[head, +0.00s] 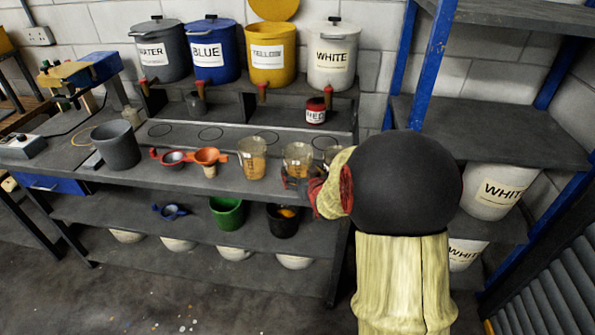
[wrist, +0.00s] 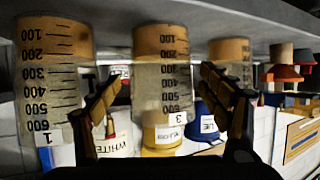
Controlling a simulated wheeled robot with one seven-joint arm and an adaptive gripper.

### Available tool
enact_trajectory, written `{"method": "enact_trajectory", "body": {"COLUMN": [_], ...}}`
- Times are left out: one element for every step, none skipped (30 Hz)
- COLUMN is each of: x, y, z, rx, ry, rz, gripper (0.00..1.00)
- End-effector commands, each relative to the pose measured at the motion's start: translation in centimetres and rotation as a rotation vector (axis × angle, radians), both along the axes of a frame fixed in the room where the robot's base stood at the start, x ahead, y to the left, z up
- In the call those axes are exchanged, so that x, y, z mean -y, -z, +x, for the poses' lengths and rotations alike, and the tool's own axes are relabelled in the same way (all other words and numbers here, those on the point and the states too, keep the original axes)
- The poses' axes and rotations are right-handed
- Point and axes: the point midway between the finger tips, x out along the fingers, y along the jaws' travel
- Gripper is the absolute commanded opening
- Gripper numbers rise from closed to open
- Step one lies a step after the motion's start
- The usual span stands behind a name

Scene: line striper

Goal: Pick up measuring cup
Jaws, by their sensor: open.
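Clear measuring cups with orange-brown contents stand in a row on the bench. In the head view one (head: 252,160) is at the left, one (head: 298,153) is in the middle, and one (head: 332,153) is partly hidden by my arm. In the wrist view, which appears upside down, the middle cup (wrist: 161,60) marked 3 shows between the fingers of my gripper (wrist: 161,75). Cup 1 (wrist: 52,70) is at the left, and another (wrist: 230,55) is partly behind the right finger. My gripper (head: 298,184) is open and empty, in front of the middle cup; contact cannot be told.
A red funnel (head: 173,158), an orange funnel (head: 207,157) and a grey bucket (head: 117,146) stand left of the cups. Behind are a small red can (head: 316,111) and labelled paint buckets, including white (head: 333,60). A lower shelf holds a green bucket (head: 227,212).

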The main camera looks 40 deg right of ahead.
Motion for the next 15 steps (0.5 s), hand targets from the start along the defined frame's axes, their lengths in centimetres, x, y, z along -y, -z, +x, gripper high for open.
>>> {"method": "enact_trajectory", "body": {"x": [0.2,0.3,0.4,0.5,0.7,0.9,1.1,1.2,1.5,1.6,1.7,1.9,1.9,2.0,2.0], "y": [0.3,0.5,0.7,0.9,1.2,1.4,1.6,1.8,1.9,2.0,2.1,2.2,2.2,2.2,2.2], "z": [0.5,0.7,1.1,1.5,1.9,2.4,2.8,3.1,3.5,3.8,4.0,4.2,4.4,4.5,4.5], "rx": [0.001,0.001,0.000,0.000,0.000,0.000,0.000,0.000,0.000,0.000,-0.001,-0.001,-0.001,-0.001,-0.001], "ry": [-0.001,-0.001,-0.001,-0.001,-0.002,-0.002,-0.003,-0.002,-0.001,-0.001,-0.001,0.000,0.000,0.000,0.000], "rz": [0.000,0.000,0.000,0.000,0.000,0.000,-0.001,0.000,0.000,0.000,0.000,0.000,0.000,0.000,0.000], "gripper": [0.78,0.78,0.78,0.78,0.78,0.78,0.78,0.78,0.78,0.78,0.78,0.78,0.78,0.78,0.78]}}
